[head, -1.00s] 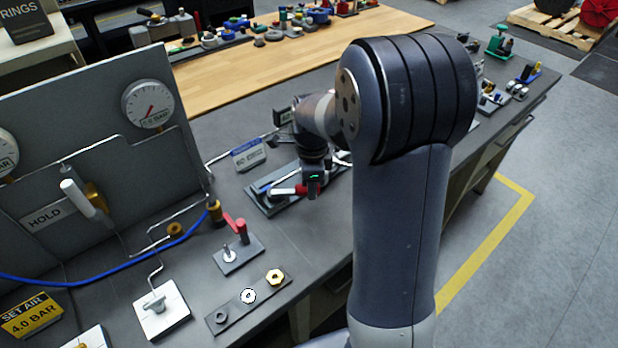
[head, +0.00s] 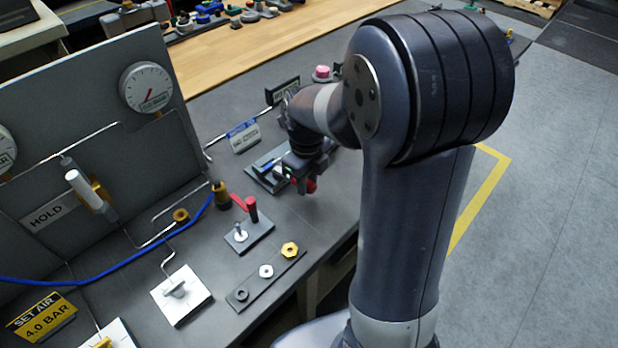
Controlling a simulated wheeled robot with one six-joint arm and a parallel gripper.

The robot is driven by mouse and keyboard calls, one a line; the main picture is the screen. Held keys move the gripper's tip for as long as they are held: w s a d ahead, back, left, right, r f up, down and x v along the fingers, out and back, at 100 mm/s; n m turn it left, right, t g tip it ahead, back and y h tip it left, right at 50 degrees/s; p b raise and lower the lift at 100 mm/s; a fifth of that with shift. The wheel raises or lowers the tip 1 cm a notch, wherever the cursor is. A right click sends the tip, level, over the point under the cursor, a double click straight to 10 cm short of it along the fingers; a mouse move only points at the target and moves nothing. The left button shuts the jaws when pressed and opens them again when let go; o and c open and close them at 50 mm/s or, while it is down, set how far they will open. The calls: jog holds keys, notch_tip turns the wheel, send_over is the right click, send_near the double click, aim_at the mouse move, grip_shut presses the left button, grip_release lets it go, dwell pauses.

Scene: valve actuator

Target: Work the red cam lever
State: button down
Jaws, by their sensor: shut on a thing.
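A red lever (head: 311,185) shows at the fixture on a dark grey base plate (head: 258,179) on the bench. My gripper (head: 298,176) is at this fixture, low over the plate, and is shut on the red lever. The fingertips are small and partly hidden by the wrist, so the exact contact does not show. The far part of the fixture is hidden behind my arm. A second red handle (head: 252,207) stands on a separate small grey plate nearer the camera, clear of my gripper.
A strip with several nuts or washers (head: 266,271) lies near the bench's front edge. A white plate with a valve handle (head: 178,290), a blue hose (head: 120,272) and a gauge panel (head: 85,150) are at left. A small sign (head: 242,136) stands behind the fixture.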

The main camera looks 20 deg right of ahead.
jog(key=shift+s+a+m, duration=0.15)
jog(key=shift+a+m, duration=0.1)
jog(key=shift+m, duration=0.15)
jog(key=c, duration=1.1)
grip_release()
jog(key=shift+r, duration=0.1)
notch_tip(320, 180, up, 11)
jog(key=shift+s+f, duration=0.1)
jog(key=shift+f, duration=0.05)
